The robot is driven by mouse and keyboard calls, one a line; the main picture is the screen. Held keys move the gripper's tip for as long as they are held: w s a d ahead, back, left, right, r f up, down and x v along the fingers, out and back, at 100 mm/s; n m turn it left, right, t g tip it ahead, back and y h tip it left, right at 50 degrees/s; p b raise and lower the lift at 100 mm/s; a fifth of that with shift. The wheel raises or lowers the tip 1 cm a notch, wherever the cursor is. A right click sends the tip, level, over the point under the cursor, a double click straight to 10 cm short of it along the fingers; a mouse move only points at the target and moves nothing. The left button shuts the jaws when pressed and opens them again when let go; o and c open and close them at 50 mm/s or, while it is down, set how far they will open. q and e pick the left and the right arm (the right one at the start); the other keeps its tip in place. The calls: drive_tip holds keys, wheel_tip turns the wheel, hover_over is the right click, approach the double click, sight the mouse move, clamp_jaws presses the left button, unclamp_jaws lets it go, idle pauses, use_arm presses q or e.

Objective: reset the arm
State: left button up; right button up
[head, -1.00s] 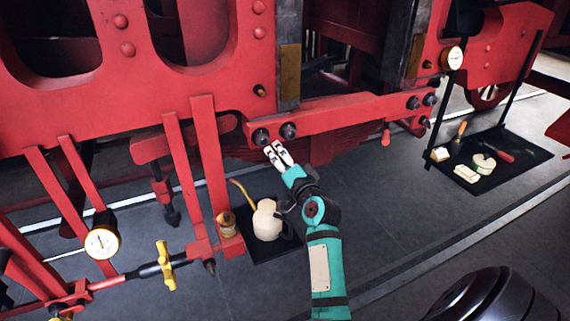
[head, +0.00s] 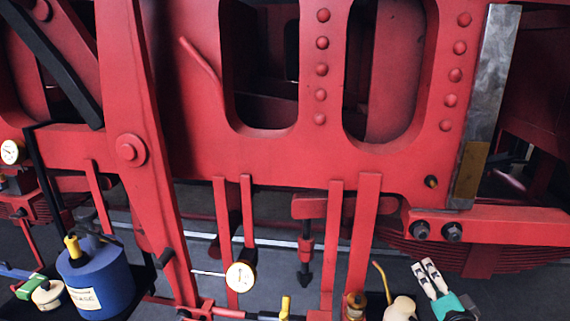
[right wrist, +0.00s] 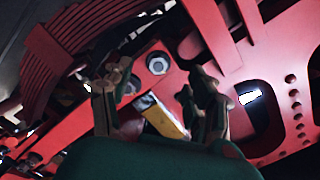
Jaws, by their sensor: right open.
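My right gripper (head: 430,276) is near the lower right of the head view, with pale fingers pointing up toward a red beam (head: 510,228) and its two dark bolts. The fingers hold nothing that I can see. In the right wrist view the right gripper (right wrist: 158,85) has its two dark fingers spread apart. Between and beyond them are a bolt head (right wrist: 158,63) and a yellow plate (right wrist: 163,120) on red metal. Contact with the beam cannot be told. My left gripper is not in view.
A cream oil can (head: 400,309) stands just left of my right gripper, partly cut off. A dial gauge (head: 240,277) hangs among red bars at the lower middle. A blue grease tub (head: 97,285) stands at the lower left. The red locomotive frame (head: 265,160) fills the background.

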drive_tip(key=s+a+f+n+g+y, duration=0.35)
drive_tip(key=s+a+f+n, duration=0.2)
drive_tip(key=a+f, duration=0.2)
drive_tip(key=s+a+f+n+g, duration=0.3)
drive_tip(key=s, duration=0.5)
drive_tip(key=s+a+f+n+g, duration=0.3)
drive_tip(key=s+a+f, duration=0.1)
drive_tip(key=s, duration=0.4)
drive_tip(key=s+a+f+n+g, duration=0.3)
drive_tip(key=s+g, duration=0.1)
drive_tip(key=s, duration=0.4)
wheel_tip(320, 180, down, 34)
drive_tip(key=s+b, duration=0.2)
drive_tip(key=b, duration=0.5)
drive_tip(key=s+d+f+g+b, duration=0.1)
drive_tip(key=s+f+b, duration=0.2)
drive_tip(key=s+f, duration=0.5)
drive_tip(key=s+d+f+g+b, duration=0.1)
drive_tip(key=s+d+f+b, duration=0.1)
drive_tip(key=s+f, duration=0.6)
wheel_tip(320, 180, down, 6)
drive_tip(key=shift+s+r+h+b, duration=0.2)
drive_tip(key=shift+h+b, duration=0.2)
drive_tip(key=shift+h, duration=0.05)
